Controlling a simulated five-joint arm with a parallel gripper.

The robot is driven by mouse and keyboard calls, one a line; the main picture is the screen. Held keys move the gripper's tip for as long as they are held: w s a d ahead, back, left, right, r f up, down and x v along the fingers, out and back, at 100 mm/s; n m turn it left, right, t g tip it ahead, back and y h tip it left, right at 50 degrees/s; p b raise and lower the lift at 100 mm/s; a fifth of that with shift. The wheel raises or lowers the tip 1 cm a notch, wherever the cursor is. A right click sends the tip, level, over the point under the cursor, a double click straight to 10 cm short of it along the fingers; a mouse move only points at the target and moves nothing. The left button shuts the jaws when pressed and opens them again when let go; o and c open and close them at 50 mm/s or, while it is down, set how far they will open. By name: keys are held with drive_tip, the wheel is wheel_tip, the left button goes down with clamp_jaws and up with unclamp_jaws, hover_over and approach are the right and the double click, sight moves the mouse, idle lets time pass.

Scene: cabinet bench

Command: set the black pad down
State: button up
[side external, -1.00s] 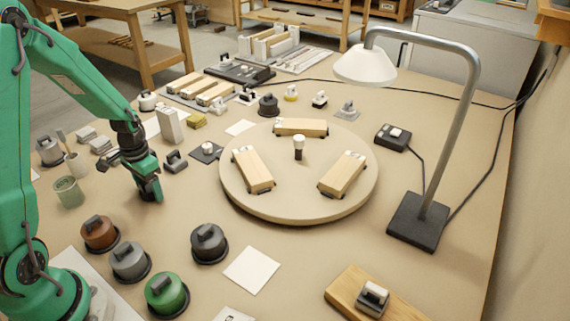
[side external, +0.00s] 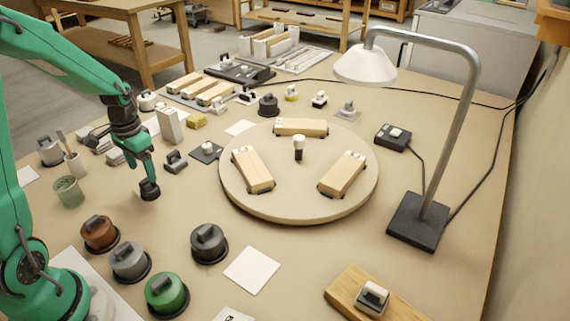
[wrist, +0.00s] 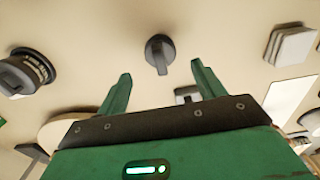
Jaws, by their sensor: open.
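The black pad (side external: 149,190), a small dark piece with a raised grip, sits on the bench just below my gripper (side external: 146,178) in the side view. In the wrist view the black pad (wrist: 160,50) lies just beyond and between the fingertips, with clear bench around it. My gripper (wrist: 160,70) is open there, with a gap on each side of the pad. In the side view the tips overlap the top of the pad, so the exact height between them is hard to tell.
A round turntable (side external: 300,206) with wooden blocks stands to the right. Brown, grey and green lidded pots (side external: 167,295) stand in front. A dark grip block (side external: 175,161) is close behind, and a green cup (side external: 68,191) is to the left. Bench right of the pad is bare.

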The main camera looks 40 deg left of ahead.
sight(147, 180)
drive_tip(key=shift+r, duration=2.7)
drive_tip(key=s+d+r+t, duration=0.2)
drive_tip(key=s+d+r, duration=0.3)
drive_tip(key=d, duration=0.3)
drive_tip(key=s+d+r+t, duration=0.3)
drive_tip(key=s+d+r, duration=0.2)
drive_tip(key=d+r, duration=0.2)
drive_tip(key=shift+s+d+t, duration=0.3)
drive_tip(key=shift+d, duration=0.7)
